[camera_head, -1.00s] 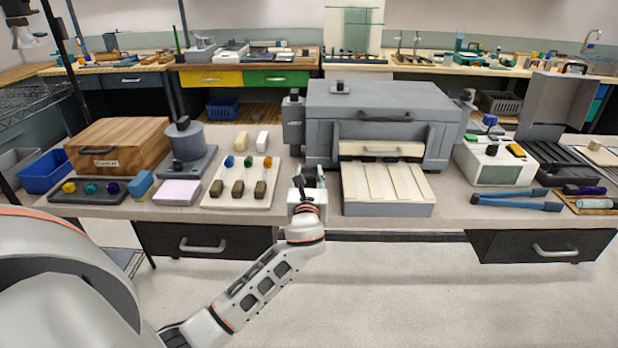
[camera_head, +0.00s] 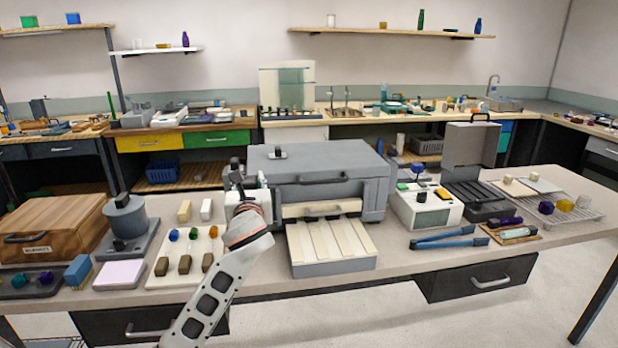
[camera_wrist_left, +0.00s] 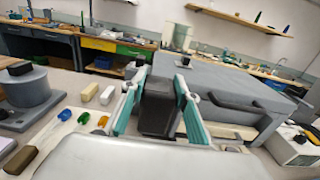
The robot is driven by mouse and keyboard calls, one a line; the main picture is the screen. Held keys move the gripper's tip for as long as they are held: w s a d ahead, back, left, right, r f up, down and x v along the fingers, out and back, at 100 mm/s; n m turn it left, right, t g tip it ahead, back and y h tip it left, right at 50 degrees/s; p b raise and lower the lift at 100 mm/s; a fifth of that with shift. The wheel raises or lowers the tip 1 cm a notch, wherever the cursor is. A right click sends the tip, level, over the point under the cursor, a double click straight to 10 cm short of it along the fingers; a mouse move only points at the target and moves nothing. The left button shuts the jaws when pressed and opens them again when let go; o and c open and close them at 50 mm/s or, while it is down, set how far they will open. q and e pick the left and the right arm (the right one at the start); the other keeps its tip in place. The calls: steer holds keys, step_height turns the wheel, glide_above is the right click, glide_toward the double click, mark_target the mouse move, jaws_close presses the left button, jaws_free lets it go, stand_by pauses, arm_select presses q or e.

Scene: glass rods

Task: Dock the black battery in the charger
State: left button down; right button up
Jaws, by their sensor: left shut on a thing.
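My left gripper (camera_head: 246,197) is shut on a dark block, which looks like the black battery (camera_wrist_left: 158,108). In the left wrist view the block stands between the two teal finger pads (camera_wrist_left: 157,106). The gripper is above the bench, in front of the left end of the big grey machine. A white box with a greenish screen (camera_head: 432,218), which looks like the charger, stands right of the machine. Small blue, black and yellow pieces show on its top; their seating is unclear. My right gripper is not in view.
The grey machine (camera_head: 320,165) with its pale slatted tray (camera_head: 333,268) stands between the gripper and the white box. Blue tongs (camera_head: 450,238) lie before the box. A cream board (camera_head: 160,268) with several coloured pieces and a wooden box (camera_head: 50,228) are to the left.

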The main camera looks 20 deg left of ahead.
arm_select(q)
steer(key=s+d+f+m+t+h, duration=0.1)
steer(key=s+d+f+m+h, duration=0.2)
steer(key=s+d+f, duration=0.4)
steer(key=s+d+f+m+t+h, duration=0.1)
steer(key=s+d+f+m+h, duration=0.2)
steer(key=s+d+f+h, duration=0.3)
steer(key=s+d+f, duration=0.1)
steer(key=s+d, duration=0.4)
steer(key=s, duration=0.4)
steer(key=shift+s+d+f+t+h, duration=0.2)
steer(key=shift+s+d+t+h, duration=0.1)
steer(key=shift+t, duration=0.1)
